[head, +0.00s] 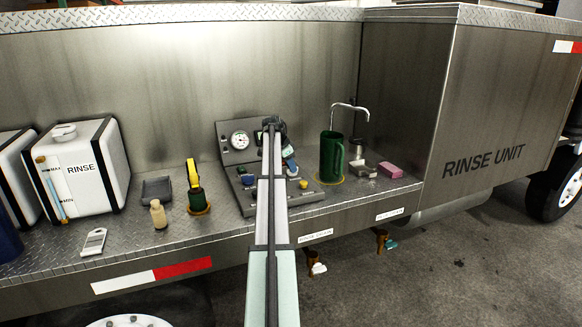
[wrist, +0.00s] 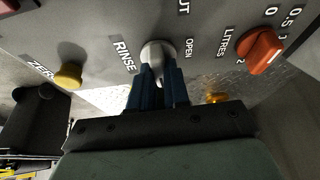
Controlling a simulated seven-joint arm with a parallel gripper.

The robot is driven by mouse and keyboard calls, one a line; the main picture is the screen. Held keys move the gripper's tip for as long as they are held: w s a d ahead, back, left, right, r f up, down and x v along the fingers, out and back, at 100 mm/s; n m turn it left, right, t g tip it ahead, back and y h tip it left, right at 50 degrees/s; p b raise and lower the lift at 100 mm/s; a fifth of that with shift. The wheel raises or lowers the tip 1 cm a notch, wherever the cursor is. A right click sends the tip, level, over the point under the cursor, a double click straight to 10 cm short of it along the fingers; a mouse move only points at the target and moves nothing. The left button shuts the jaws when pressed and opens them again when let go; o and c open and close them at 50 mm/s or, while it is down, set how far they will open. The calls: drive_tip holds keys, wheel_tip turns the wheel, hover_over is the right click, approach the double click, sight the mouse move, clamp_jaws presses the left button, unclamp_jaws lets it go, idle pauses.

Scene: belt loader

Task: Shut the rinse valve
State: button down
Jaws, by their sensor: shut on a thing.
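The rinse valve's knob (wrist: 158,54) is pale grey and sits on the grey control panel below the partly cut-off word ending in "UT", beside "OPEN" and "RINSE". My gripper (wrist: 158,86) has its two dark blue fingers shut on the knob. The fingers hide part of the knob, so I cannot tell which mark it points to.
An orange-red litres dial (wrist: 262,50) and a yellow button (wrist: 69,75) flank the knob.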

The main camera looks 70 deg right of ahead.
drive_tip(key=shift+m, duration=0.3)
idle(0.4)
drive_tip(key=c, duration=1.1)
unclamp_jaws()
drive_tip(key=v, duration=1.4)
drive_tip(key=shift+d, duration=0.15)
drive_tip(key=shift+f, duration=0.1)
